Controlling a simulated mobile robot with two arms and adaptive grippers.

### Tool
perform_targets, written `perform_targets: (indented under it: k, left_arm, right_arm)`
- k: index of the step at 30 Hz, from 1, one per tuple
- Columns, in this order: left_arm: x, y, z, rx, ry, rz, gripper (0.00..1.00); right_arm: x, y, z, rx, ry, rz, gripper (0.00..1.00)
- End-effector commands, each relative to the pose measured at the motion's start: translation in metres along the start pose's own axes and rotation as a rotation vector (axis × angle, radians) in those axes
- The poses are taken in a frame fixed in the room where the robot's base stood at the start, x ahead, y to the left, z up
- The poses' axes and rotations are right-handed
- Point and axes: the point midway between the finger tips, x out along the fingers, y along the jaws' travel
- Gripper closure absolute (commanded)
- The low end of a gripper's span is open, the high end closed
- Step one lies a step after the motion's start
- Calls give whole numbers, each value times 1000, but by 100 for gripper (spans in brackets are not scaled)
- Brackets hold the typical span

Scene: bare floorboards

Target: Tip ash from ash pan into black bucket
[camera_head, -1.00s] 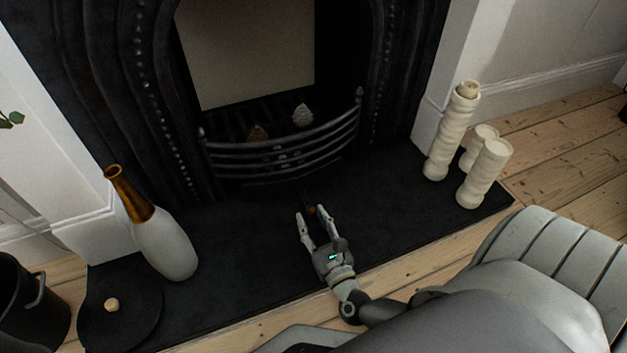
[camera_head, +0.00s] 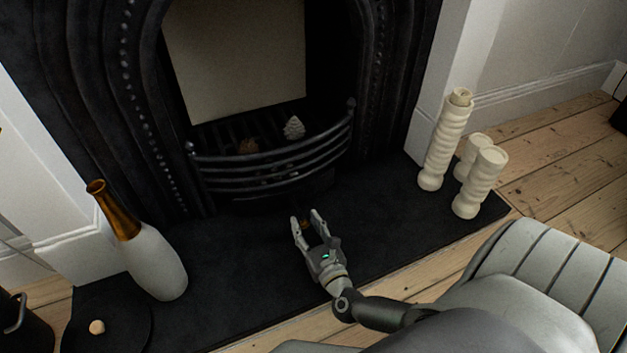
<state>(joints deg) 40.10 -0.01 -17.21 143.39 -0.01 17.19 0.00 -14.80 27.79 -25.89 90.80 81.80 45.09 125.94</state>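My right gripper (camera_head: 305,217) is low over the dark hearth in front of the grate, pointing toward the fireplace. Its fingers are apart. The ash pan itself is not clear in the dark under the grate bars, and no ash can be made out. The black bucket (camera_head: 27,325) is at the lower left, cut off by the picture edge, with its handle at its side. My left gripper is not in view.
A white and amber bottle vase (camera_head: 155,262) stands on the hearth (camera_head: 235,285) at left. A black disc with a pale knob (camera_head: 97,327) lies by the bucket. Cream ribbed candle-like pillars (camera_head: 440,145) stand at right. The curved grate bars (camera_head: 275,160) front the fireplace.

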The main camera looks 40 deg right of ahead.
Motion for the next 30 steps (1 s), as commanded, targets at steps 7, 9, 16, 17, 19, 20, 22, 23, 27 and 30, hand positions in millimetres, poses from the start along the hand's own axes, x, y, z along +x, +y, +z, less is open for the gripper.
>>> perform_targets:
  k: [7,9,16,17,19,20,22,23,27,30]
  left_arm:
    - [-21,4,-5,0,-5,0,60]
    - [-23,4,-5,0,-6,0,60]
    - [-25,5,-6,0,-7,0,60]
    - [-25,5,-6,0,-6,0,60]
    - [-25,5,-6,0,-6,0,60]
    - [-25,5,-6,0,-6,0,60]
    - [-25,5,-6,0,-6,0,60]
    - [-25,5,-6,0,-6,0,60]
    - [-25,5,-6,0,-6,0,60]
    - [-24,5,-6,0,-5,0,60]
  right_arm:
    - [41,0,-3,-2,-2,0,62]
    - [48,0,-2,-2,-2,0,62]
    - [57,0,0,-2,0,1,62]
    - [57,0,0,-2,0,1,62]
    - [57,0,0,-2,0,0,62]
    - [57,0,0,-2,0,0,62]
    - [57,0,0,-2,0,0,62]
    - [57,0,0,-2,0,0,64]
    - [56,0,0,-2,1,0,82]
    - [56,0,0,-2,1,0,95]
